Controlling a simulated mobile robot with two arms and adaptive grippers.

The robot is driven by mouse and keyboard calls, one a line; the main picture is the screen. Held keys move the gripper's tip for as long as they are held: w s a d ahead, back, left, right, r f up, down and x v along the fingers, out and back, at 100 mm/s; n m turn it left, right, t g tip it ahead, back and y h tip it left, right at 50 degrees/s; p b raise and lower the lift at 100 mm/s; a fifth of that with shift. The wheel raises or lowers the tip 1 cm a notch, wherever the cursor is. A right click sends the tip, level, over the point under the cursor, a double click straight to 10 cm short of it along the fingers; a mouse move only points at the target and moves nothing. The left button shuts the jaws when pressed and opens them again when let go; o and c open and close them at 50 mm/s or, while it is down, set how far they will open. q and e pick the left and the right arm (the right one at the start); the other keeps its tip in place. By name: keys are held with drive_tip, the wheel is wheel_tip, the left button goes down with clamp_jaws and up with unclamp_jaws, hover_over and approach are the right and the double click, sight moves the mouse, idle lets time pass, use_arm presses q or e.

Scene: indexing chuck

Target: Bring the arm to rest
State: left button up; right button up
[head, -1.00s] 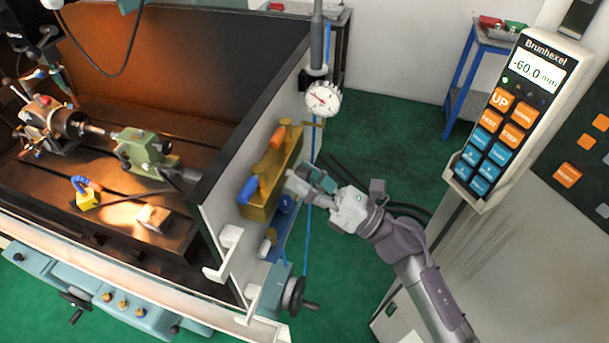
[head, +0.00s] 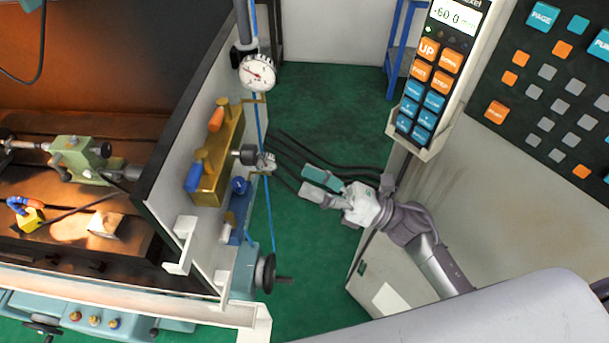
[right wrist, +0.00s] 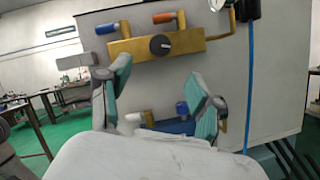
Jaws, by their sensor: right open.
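My right gripper (head: 316,186) is open and empty in the head view, with its two teal-padded fingers spread. It hangs over the green floor, apart from the brass valve block (head: 208,172) on the machine's side panel. In the right wrist view the open fingers (right wrist: 160,98) frame the panel, with the brass block (right wrist: 190,42) and its dark round knob (right wrist: 160,45) above and beyond them. The block carries an orange-handled and a blue-handled lever. My left gripper is not in view.
A dial gauge (head: 258,73) and a blue hose (head: 258,120) hang beside the panel. A handwheel (head: 266,273) sits lower down. The control pendant (head: 432,80) and cabinet (head: 553,130) stand at the right. Open green floor (head: 310,110) lies between panel and cabinet.

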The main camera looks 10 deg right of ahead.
drive_tip(key=shift+w, duration=0.1)
idle(0.3)
drive_tip(key=w+d+f+m+t+h, duration=0.35)
drive_tip(key=f+m+h, duration=0.25)
drive_tip(key=f+m, duration=0.4)
drive_tip(key=w+d+f+m+t+h, duration=0.25)
drive_tip(key=d+f+m+h, duration=0.2)
drive_tip(key=f+m, duration=0.55)
drive_tip(key=s+d+f+m+g+h+b, duration=0.1)
drive_tip(key=s+d+f+m+g+h, duration=0.2)
drive_tip(key=f, duration=0.6)
drive_tip(key=s+d+f+m+h, duration=0.1)
drive_tip(key=s+f+m+h, duration=0.3)
drive_tip(key=f, duration=0.6)
drive_tip(key=s+d+f+m+g+h, duration=0.15)
drive_tip(key=s+f+m+g, duration=0.5)
drive_tip(key=s+f, duration=0.65)
drive_tip(key=s+f+m+g, duration=0.2)
drive_tip(key=s+f+m, duration=0.1)
drive_tip(key=s, duration=0.7)
drive_tip(key=s+f+m+g, duration=0.3)
drive_tip(key=s+f+m, duration=0.1)
drive_tip(key=s, duration=0.6)
drive_tip(key=shift+s+f+h+b, duration=0.3)
drive_tip(key=shift+f+h+b, duration=0.1)
drive_tip(key=shift+f, duration=0.35)
drive_tip(key=shift+a+g, duration=0.1)
drive_tip(key=shift+g, duration=0.15)
